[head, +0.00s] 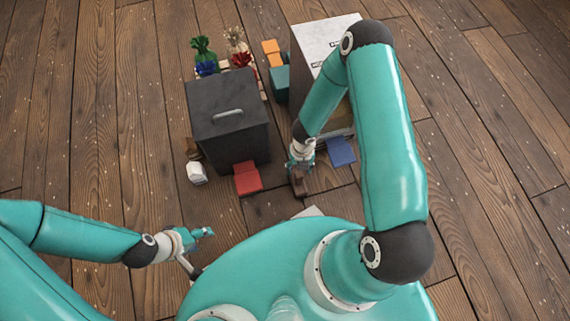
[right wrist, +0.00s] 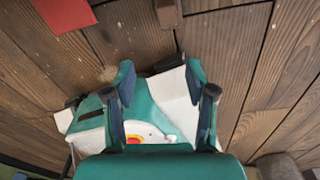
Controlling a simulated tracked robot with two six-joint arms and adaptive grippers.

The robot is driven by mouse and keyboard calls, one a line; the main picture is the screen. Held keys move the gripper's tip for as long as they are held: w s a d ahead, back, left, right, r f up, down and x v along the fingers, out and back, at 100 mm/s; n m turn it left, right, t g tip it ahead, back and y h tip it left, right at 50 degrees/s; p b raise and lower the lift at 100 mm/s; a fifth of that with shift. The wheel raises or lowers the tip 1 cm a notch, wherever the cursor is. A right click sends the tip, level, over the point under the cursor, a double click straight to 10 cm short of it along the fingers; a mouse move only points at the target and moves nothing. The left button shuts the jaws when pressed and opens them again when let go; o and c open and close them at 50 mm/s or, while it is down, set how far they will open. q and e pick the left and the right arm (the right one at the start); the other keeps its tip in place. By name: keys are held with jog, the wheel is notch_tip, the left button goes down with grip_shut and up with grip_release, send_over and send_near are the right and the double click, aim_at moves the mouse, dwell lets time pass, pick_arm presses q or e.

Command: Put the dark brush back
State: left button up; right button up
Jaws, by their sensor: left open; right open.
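A small dark brown object (head: 298,183), which looks like the dark brush, is on the floor just below my right gripper (head: 301,160) in the head view. A brown piece (right wrist: 168,12) with a thin dark stem shows at the top edge of the right wrist view, beyond the fingertips. My right gripper (right wrist: 165,85) is open there, with nothing between its fingers; my own teal body lies behind them. I cannot tell whether it touches the brown object. My left gripper (head: 203,233) is open and empty, low at the left beside my body.
A dark grey box with a handle (head: 228,125) stands left of my right gripper, with a red block (head: 247,178) and a white bag (head: 196,173) near it. A blue block (head: 341,151) and a tall white-topped box (head: 322,38) are to the right. The left floor is clear.

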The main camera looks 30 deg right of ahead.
jog(key=s+a+r+m+y, duration=0.1)
jog(key=s+a+r+m, duration=0.1)
jog(key=m, duration=0.9)
jog(key=s+a+r+m+y, duration=0.1)
jog(key=a+r+m, duration=0.3)
jog(key=m, duration=0.7)
jog(key=s+a+r+m+t+y, duration=0.1)
jog(key=s+a+r+m, duration=0.2)
jog(key=m, duration=0.8)
jog(key=s+a, duration=0.1)
jog(key=a, duration=0.1)
jog(key=shift+a, duration=0.4)
jog(key=shift+w, duration=0.1)
notch_tip(320, 180, up, 30)
jog(key=p, duration=3)
jog(key=shift+f, duration=0.15)
